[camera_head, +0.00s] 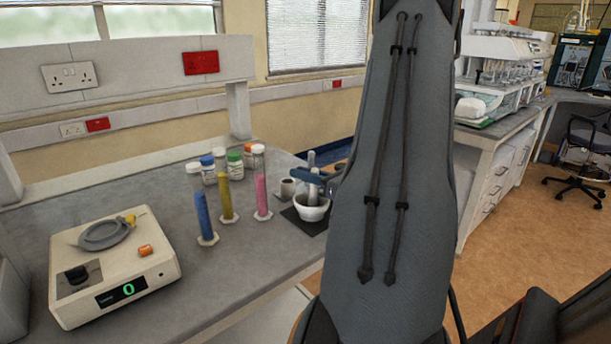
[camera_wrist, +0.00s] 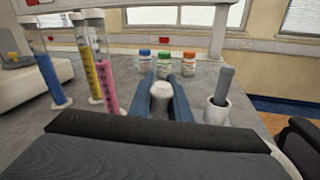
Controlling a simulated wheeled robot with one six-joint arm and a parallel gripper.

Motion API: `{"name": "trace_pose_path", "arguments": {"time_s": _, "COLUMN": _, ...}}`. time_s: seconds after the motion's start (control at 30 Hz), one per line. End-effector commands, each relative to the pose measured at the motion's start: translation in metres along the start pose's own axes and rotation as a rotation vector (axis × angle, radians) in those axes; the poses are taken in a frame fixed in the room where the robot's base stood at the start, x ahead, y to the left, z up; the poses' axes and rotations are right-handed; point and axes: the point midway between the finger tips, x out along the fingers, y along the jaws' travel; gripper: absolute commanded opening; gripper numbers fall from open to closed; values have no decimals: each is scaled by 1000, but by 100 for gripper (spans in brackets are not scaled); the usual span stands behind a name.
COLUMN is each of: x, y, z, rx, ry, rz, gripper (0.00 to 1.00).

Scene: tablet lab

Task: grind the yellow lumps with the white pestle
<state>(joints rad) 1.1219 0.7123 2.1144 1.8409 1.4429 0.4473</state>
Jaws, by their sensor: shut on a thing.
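The white mortar (camera_head: 312,208) stands on a dark mat (camera_head: 290,216) near the right end of the grey bench. My gripper (camera_head: 308,180) is directly above it. In the wrist view, my gripper's blue fingers (camera_wrist: 162,82) are shut on the white pestle (camera_wrist: 161,90), whose pale rounded end shows between them. The pestle's lower part reaches down toward the bowl; I cannot tell whether its tip touches the bottom. The yellow lumps are not visible; the mortar's inside is mostly hidden.
A white pot with a grey rod (camera_wrist: 225,88) stands right of my fingers. Tubes of blue (camera_head: 203,216), yellow (camera_head: 225,195) and pink (camera_head: 262,195) powder stand left. Capped bottles (camera_wrist: 163,57) stand behind. A scale (camera_head: 155,275) reading 0 holds a grey dish. A small cup (camera_head: 287,188) is near the mortar.

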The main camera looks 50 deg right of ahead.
Motion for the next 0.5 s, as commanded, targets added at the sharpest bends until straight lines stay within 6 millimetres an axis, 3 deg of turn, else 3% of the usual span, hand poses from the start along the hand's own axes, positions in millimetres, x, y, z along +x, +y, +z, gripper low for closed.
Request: {"name": "trace_pose_path", "arguments": {"time_s": 0.5, "x": 4, "y": 16, "z": -5, "rx": 2, "ry": 0, "rz": 1, "gripper": 0}}
